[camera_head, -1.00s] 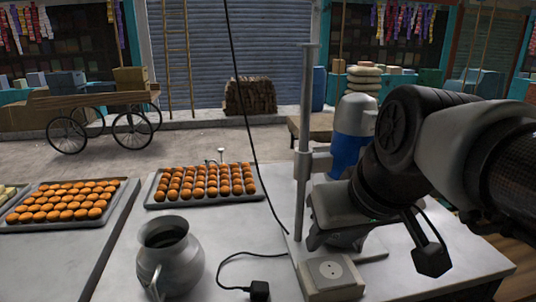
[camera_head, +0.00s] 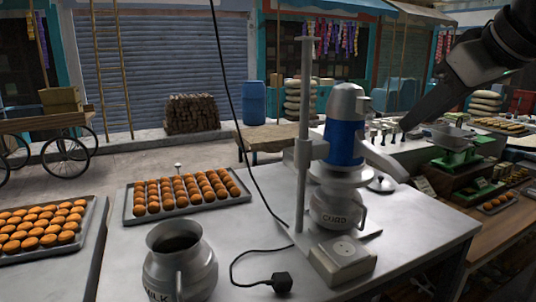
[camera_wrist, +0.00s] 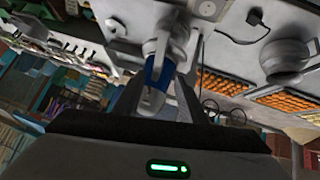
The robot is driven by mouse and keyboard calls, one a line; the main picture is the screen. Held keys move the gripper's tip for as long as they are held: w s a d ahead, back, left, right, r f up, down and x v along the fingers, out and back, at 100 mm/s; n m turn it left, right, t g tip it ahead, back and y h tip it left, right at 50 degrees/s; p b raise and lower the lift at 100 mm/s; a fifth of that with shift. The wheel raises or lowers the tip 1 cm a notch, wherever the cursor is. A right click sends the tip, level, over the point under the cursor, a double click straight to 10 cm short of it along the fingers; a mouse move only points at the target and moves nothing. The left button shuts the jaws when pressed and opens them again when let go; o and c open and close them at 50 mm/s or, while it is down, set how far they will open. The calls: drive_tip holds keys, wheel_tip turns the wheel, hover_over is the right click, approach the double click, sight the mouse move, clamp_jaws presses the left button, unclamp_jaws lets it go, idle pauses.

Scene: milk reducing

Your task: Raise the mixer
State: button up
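The mixer (camera_head: 344,142) has a silver and blue motor head clamped to an upright metal pole (camera_head: 305,110) on a base (camera_head: 342,258). Its head is upright directly above the metal jug marked CURD (camera_head: 337,208), and its lower end is hidden there. In the wrist view the mixer (camera_wrist: 160,72) appears beyond and between my two fingers. My gripper (camera_head: 405,126) is at the upper right of the head view, right of the mixer and apart from it. In the wrist view my gripper (camera_wrist: 158,92) looks open, with nothing held.
An open metal jug marked MILK (camera_head: 180,262) stands at the front left. A black plug (camera_head: 282,283) and cord lie by the mixer base. A tray of orange sweets (camera_head: 187,206) is behind. A lid (camera_head: 381,184) lies right of the mixer. A green scale (camera_head: 458,150) stands farther right.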

sight(378, 151)
drive_tip(key=x, duration=1.7)
drive_tip(key=shift+w+f+b, duration=0.1)
drive_tip(key=shift+f+b, duration=0.05)
drive_tip(key=shift+b, duration=0.2)
drive_tip(key=shift+c, duration=0.3)
clamp_jaws()
